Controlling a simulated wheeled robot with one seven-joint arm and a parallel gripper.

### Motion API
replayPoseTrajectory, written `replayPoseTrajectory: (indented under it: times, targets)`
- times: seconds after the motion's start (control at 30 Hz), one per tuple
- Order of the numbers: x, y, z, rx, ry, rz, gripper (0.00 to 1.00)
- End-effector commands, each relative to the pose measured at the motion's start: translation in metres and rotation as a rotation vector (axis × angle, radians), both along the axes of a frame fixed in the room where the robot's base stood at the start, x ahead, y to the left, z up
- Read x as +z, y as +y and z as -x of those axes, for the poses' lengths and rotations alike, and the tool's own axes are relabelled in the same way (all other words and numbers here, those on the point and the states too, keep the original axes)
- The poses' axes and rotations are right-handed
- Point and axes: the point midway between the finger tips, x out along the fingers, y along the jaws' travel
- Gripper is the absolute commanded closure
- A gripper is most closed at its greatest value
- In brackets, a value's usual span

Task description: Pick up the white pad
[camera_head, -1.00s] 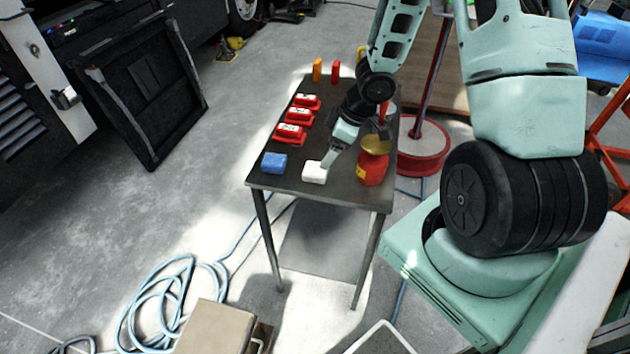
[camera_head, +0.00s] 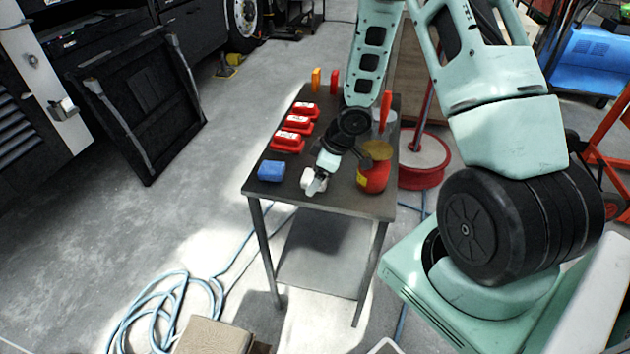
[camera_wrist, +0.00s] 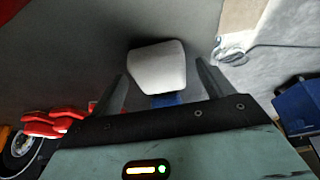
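The white pad (camera_head: 307,178) lies near the front edge of the dark table (camera_head: 340,198), partly hidden by my gripper. My gripper (camera_head: 318,186) is right over it, pointing down. In the wrist view the white pad (camera_wrist: 157,66) shows between the two fingertips of my gripper (camera_wrist: 161,72). The fingers are spread apart, one on each side of the pad, with a gap at least on the right.
A blue pad (camera_head: 271,171) lies left of the white pad. A red pot (camera_head: 373,177) with a brush stands close on the right. Several red blocks (camera_head: 297,124) line the table's left side. An orange item (camera_head: 316,77) and a red item (camera_head: 334,82) stand at the back.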

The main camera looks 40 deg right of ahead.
Motion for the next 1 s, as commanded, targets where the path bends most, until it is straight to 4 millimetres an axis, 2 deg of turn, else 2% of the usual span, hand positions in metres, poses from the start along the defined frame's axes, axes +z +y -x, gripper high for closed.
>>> replayPoseTrajectory:
  times: [0.03, 0.17, 0.43, 0.53, 0.67, 0.8, 1.0]
  targets:
    - [0.000, 0.000, 0.000, 0.000, 0.000, 0.000, 0.31]
    - [0.000, 0.000, 0.000, 0.000, 0.000, 0.000, 0.67]
    - [0.001, 0.000, 0.000, 0.000, 0.000, 0.000, 0.68]
    - [0.008, 0.000, 0.000, -0.001, 0.000, 0.000, 0.68]
    - [0.030, -0.001, 0.000, -0.002, -0.002, -0.001, 0.68]
    - [0.061, -0.001, 0.000, -0.001, -0.001, 0.000, 0.68]
    - [0.089, 0.000, 0.000, -0.001, 0.000, 0.000, 0.68]
